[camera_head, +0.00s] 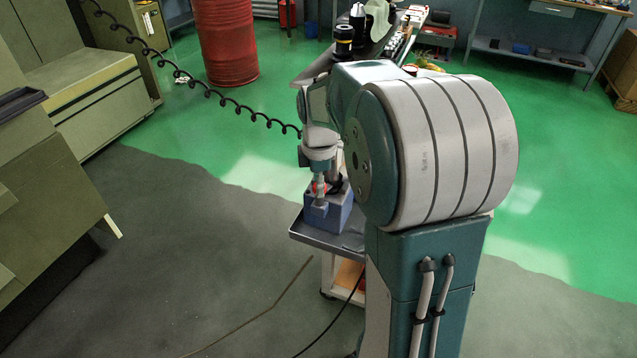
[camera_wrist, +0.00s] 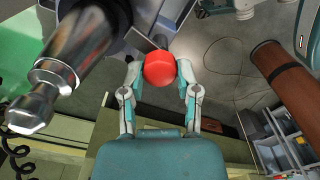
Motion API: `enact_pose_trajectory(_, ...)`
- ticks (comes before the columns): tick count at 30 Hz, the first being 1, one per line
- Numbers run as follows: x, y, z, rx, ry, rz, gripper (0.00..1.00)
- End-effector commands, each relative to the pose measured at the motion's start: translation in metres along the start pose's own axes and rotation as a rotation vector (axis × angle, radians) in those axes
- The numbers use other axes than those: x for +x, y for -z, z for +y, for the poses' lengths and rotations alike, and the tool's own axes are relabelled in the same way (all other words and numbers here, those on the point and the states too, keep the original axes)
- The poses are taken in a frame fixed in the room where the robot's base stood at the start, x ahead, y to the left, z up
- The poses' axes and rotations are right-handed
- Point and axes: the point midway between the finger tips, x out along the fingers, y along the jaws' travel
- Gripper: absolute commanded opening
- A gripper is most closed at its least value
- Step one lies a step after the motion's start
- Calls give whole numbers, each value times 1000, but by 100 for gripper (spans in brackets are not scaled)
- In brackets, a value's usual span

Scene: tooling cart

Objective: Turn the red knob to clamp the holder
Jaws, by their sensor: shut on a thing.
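The red knob (camera_wrist: 159,69) sits between the two fingertips of my gripper (camera_wrist: 160,75) in the wrist view. The fingers are shut on it from both sides. A shiny metal tool holder (camera_wrist: 70,62) stands close to the left of the knob in that view. In the head view, a little red of the knob shows at my gripper (camera_head: 319,187), which points down at a blue fixture block (camera_head: 318,213) on the cart (camera_head: 325,238). My arm hides part of the block and most of the holder there.
The cart's grey top has a raised rim, and my arm covers its right side. A coiled black cable (camera_head: 215,93) hangs from the upper left. A red drum (camera_head: 226,42) and a bench (camera_head: 318,68) with tools stand behind.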

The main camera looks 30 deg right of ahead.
Motion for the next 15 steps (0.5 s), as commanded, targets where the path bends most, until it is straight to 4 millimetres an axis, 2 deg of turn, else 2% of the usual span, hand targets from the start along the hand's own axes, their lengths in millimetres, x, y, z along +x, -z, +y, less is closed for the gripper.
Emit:
enact_pose_trajectory(6,2,-1,-1,-140,7,-2,0)
enact_pose_trajectory(15,2,-1,-1,-242,6,-2,0)
